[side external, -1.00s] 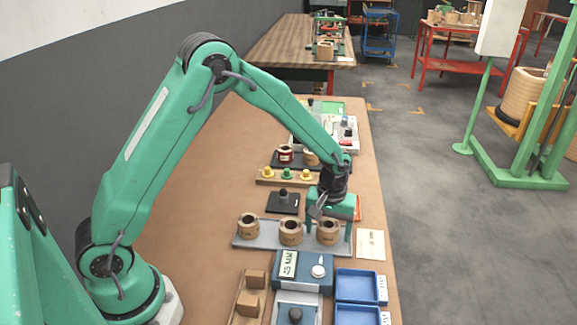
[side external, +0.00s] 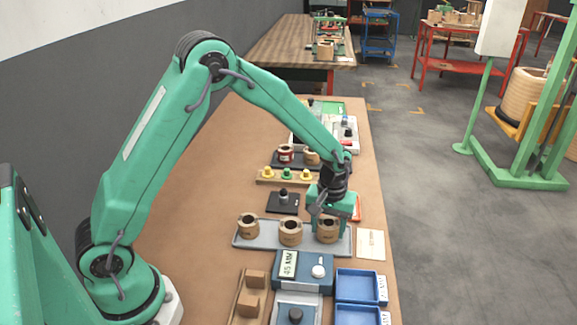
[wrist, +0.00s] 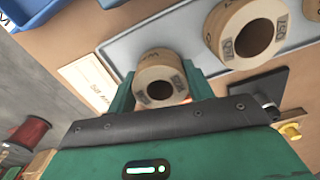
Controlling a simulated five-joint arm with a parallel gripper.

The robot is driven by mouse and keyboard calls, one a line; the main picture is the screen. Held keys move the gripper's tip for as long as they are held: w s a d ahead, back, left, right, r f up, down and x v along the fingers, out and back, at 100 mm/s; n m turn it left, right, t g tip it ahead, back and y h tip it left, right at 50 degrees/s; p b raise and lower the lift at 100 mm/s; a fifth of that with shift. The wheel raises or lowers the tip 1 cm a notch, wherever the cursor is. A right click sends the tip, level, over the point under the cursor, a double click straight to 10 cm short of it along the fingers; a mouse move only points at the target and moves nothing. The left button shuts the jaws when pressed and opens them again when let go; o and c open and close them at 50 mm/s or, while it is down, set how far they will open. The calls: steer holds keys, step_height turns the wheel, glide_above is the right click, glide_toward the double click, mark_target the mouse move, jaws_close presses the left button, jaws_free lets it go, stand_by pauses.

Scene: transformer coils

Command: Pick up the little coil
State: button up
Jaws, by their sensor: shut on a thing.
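Three tan coils stand in a row on a grey tray (side external: 265,243). The left coil (side external: 248,228) and the middle coil (side external: 290,234) stand free on the tray. My gripper (side external: 327,228) is shut on the right coil (side external: 327,236), with a finger on either side of it. In the wrist view this coil (wrist: 160,78) sits between my green fingers, its dark bore showing. A larger-looking coil (wrist: 243,34) is beside it there. I cannot tell whether the held coil is clear of the tray.
A blue meter (side external: 302,268) and blue bins (side external: 357,285) are in front of the tray. A white card (side external: 371,244) lies to its right. A black block with a knob (side external: 283,203) and a rack with yellow and green pegs (side external: 287,175) stand behind.

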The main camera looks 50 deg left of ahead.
steer(key=shift+r, duration=0.5)
step_height(320, 180, up, 2)
steer(key=shift+r, duration=0.15)
steer(key=s+d+r, duration=0.7)
steer(key=d, duration=0.2)
steer(key=shift+s, duration=0.15)
steer(key=w+a+n, duration=0.2)
steer(key=a, duration=0.7)
steer(key=w+a+f+n, duration=0.1)
steer(key=w+a+n, duration=0.1)
steer(key=a, duration=0.7)
steer(key=w+a+n, duration=0.2)
steer(key=w+a, duration=0.1)
steer(key=a, duration=0.5)
steer(key=shift+a+f, duration=0.35)
steer(key=shift+a, duration=0.05)
steer(key=shift+f, duration=0.2)
